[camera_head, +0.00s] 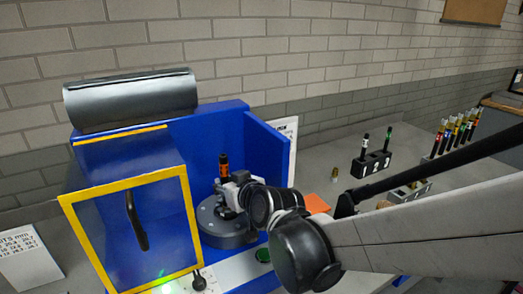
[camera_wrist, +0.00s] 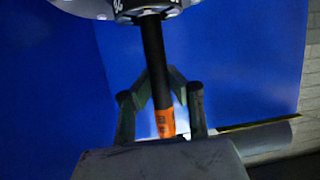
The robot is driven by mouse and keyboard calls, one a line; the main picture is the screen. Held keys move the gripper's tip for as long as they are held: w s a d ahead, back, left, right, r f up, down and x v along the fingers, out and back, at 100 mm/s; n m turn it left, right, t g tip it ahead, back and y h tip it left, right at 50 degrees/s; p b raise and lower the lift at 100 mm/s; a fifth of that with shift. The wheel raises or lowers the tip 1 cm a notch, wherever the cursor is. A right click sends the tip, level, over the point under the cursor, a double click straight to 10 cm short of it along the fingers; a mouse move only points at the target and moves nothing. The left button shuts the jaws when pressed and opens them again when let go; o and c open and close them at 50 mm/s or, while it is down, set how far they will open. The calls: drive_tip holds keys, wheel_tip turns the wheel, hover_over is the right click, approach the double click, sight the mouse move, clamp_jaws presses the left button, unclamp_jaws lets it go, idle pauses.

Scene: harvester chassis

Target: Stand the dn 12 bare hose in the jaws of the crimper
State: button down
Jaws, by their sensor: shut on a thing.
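The hose (camera_head: 224,163) is black with an orange band near its upper end. It stands upright, held above the round dark grey crimper head (camera_head: 209,222). My gripper (camera_head: 229,188) is shut on the hose from the side. In the wrist view the fingers (camera_wrist: 160,88) close around the black hose (camera_wrist: 152,52), with the orange band towards the bottom of the picture. The hose's other end meets the numbered jaw ring (camera_wrist: 124,8) at the top edge of the picture. I cannot tell how deep it sits in the jaws.
The blue crimper housing (camera_head: 268,150) walls the back and right of the head. A yellow-framed guard door (camera_head: 140,225) stands at left. A black rack (camera_head: 371,165) and several banded hoses (camera_head: 465,130) are on the bench at right. An orange block (camera_head: 316,203) lies behind my arm.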

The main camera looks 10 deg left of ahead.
drive_tip(key=c, duration=1.7)
unclamp_jaws()
drive_tip(key=shift+v, duration=6.05)
drive_tip(key=s+d+f+m+g+h, duration=0.1)
drive_tip(key=s+d+f+m+h, duration=0.1)
drive_tip(key=d, duration=0.7)
drive_tip(key=s+d+f+m+g+h, duration=0.1)
drive_tip(key=s+d+f+m+h, duration=0.1)
drive_tip(key=s+d, duration=0.3)
drive_tip(key=s+d+f+m+g+h, duration=0.2)
drive_tip(key=s+d+m+h, duration=0.1)
drive_tip(key=d, duration=1.1)
drive_tip(key=shift+s+d+f+m+h, duration=0.1)
drive_tip(key=shift+s+f+m+h, duration=0.15)
drive_tip(key=shift+s+h, duration=0.5)
